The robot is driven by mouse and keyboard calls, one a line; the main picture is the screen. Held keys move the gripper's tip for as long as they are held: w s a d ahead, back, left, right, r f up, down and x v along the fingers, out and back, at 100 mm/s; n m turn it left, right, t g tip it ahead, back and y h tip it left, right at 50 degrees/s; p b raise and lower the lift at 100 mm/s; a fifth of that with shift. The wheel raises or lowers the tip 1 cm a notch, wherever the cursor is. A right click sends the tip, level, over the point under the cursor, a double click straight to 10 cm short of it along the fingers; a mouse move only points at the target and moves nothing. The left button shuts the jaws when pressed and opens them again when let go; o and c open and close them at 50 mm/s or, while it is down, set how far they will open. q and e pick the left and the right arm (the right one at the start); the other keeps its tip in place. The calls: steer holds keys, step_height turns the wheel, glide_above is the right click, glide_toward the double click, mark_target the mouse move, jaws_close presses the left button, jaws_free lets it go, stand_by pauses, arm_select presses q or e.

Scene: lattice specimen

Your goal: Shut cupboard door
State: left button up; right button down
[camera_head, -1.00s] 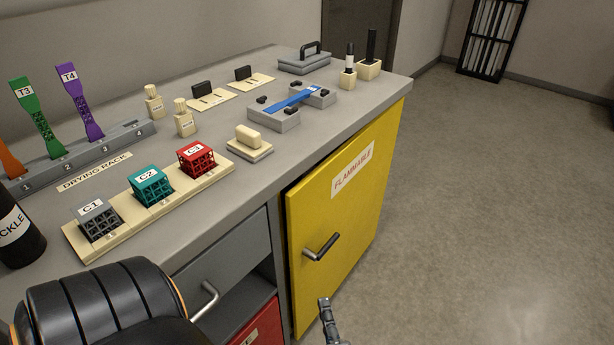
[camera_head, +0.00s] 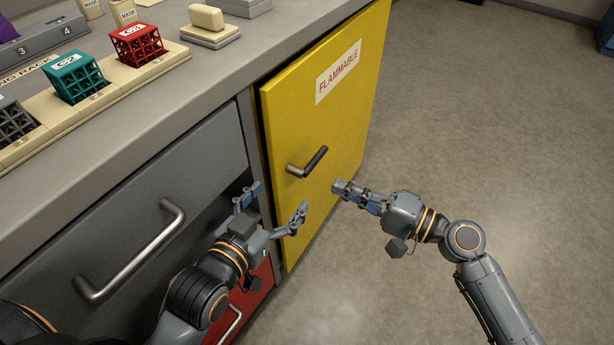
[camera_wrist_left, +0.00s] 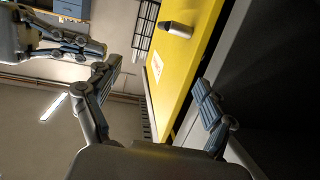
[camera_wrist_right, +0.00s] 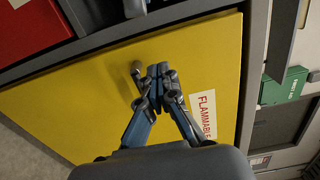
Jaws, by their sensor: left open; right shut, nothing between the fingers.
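The yellow cupboard door (camera_head: 330,120) carries a FLAMMABLE label and a dark bar handle (camera_head: 307,163). Its left edge stands slightly proud of the counter front, with a narrow dark gap. My left gripper (camera_head: 273,208) is open at the door's lower left edge, its fingers spread; in the left wrist view (camera_wrist_left: 155,92) the door edge shows between and beyond them. My right gripper (camera_head: 343,190) is shut and empty in front of the door, to the right of and below the handle. The right wrist view shows its closed tips (camera_wrist_right: 160,72) near the handle (camera_wrist_right: 137,72); contact cannot be told.
A grey drawer (camera_head: 150,190) with a bar handle and a red front (camera_head: 258,298) are left of the door. The counter (camera_head: 215,75) above holds lattice cubes, including a red one (camera_head: 138,43), and a cream block (camera_head: 206,18). The floor (camera_head: 500,130) at right is clear.

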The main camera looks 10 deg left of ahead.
mark_target(276, 159)
steer(key=x, duration=1.2)
steer(key=shift+a+b, duration=0.1)
steer(key=shift+b, duration=0.2)
arm_select(q)
steer(key=shift+w+d+r+t, duration=0.15)
steer(key=shift+r+t, duration=0.25)
steer(key=shift+r, duration=0.2)
steer(key=shift+w+d+r+t, duration=0.15)
steer(key=shift+r+t, duration=0.25)
steer(key=shift+r, duration=0.2)
arm_select(e)
steer(key=shift+w+a, duration=0.15)
steer(key=shift+a, duration=0.25)
